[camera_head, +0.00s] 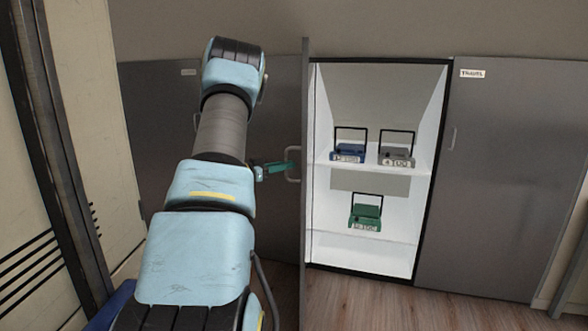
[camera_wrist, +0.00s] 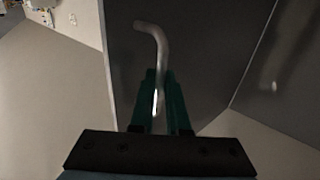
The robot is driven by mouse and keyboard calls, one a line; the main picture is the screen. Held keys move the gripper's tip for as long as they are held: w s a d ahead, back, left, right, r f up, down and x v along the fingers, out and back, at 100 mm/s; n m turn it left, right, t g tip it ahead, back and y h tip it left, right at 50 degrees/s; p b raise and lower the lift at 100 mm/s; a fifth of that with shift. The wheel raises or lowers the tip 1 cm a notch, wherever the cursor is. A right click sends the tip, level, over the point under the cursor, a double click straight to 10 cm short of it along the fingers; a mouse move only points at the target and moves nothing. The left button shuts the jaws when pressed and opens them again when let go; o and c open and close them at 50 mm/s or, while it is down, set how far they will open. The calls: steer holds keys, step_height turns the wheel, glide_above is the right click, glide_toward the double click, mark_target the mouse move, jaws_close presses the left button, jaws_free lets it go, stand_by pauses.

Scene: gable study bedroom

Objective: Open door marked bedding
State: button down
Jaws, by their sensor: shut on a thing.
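In the head view, a grey cabinet door (camera_head: 304,210) stands swung out, seen nearly edge-on, with the lit compartment beside it open. Its bar handle (camera_head: 293,165) is on the side facing my arm. My gripper (camera_head: 278,168), with green fingers, is at that handle. In the wrist view, my gripper (camera_wrist: 160,100) is shut around the bent metal handle (camera_wrist: 155,38), which rises past the fingertips in front of the dark door panel (camera_wrist: 190,55). No label shows on this open door, so I cannot read whether it is marked bedding.
The open cabinet (camera_head: 370,245) holds a blue carrier (camera_head: 348,154), a grey one (camera_head: 397,156) and a green one (camera_head: 365,214). A shut labelled door (camera_head: 515,170) is on the right; another door (camera_head: 155,130) is behind my arm. Wooden floor (camera_head: 370,302) lies in front.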

steer(key=shift+w+a+r, duration=0.2)
steer(key=shift+a, duration=0.55)
steer(key=c, duration=0.9)
jaws_free()
steer(key=shift+f, duration=0.1)
steer(key=b+v, duration=0.2)
steer(key=v, duration=0.8)
steer(key=shift+a, duration=0.35)
steer(key=shift+s, duration=0.1)
